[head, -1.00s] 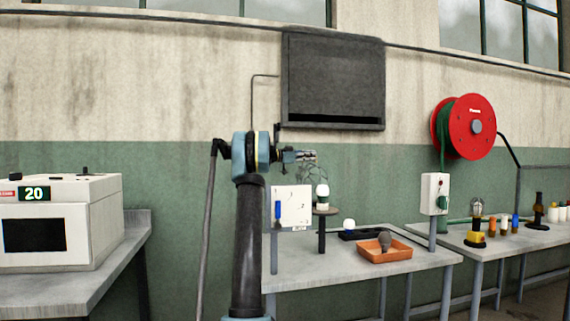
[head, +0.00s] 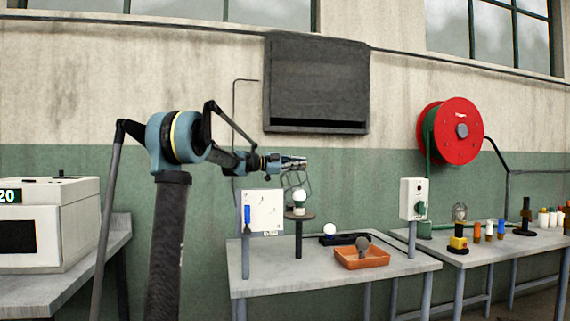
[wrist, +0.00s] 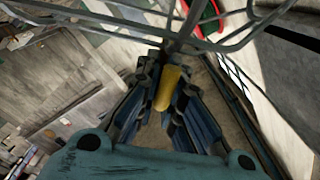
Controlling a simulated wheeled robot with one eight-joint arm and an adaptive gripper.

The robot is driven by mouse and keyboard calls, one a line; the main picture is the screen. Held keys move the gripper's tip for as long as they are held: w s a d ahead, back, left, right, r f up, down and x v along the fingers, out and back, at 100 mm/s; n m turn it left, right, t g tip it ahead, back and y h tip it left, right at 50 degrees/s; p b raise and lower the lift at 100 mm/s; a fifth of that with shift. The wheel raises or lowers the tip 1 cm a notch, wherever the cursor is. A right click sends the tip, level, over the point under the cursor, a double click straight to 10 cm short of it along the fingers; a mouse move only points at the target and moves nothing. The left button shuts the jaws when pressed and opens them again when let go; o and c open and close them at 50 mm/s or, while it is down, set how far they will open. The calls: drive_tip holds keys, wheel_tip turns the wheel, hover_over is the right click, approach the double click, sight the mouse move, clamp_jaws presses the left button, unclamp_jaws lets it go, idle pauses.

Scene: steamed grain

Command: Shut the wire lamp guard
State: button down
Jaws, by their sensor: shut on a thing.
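The wire lamp guard (head: 290,181) is a dark wire cage in the head view, just under my gripper and overlapping the top of a white bulb (head: 299,195). The bulb stands on a round-topped post (head: 299,236). I cannot tell whether the guard is fully around it. My gripper (head: 301,163) is above the guard. In the wrist view the fingers (wrist: 162,108) are shut on a yellow handle (wrist: 167,88), with the guard's wires (wrist: 150,42) spreading beyond it. The handle is partly hidden by the fingers.
A white panel (head: 263,208) with a blue handle stands left of the post. An orange tray (head: 361,259) with a grey bulb and a black holder with a white bulb are on the bench to the right. A white switch box (head: 413,198) stands farther right.

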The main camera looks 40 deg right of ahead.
drive_tip(key=shift+s+a+f, duration=0.35)
drive_tip(key=shift+s+f, duration=0.05)
drive_tip(key=shift+s, duration=0.3)
drive_tip(key=shift+s+a+f, duration=0.4)
drive_tip(key=shift+s+f, duration=0.05)
drive_tip(key=shift+s, duration=0.25)
drive_tip(key=shift+s+a+f, duration=0.35)
drive_tip(key=shift+s+f, duration=0.05)
drive_tip(key=shift+s, duration=0.3)
drive_tip(key=c, duration=1.7)
unclamp_jaws()
drive_tip(key=shift+d, duration=0.1)
drive_tip(key=v, duration=1.2)
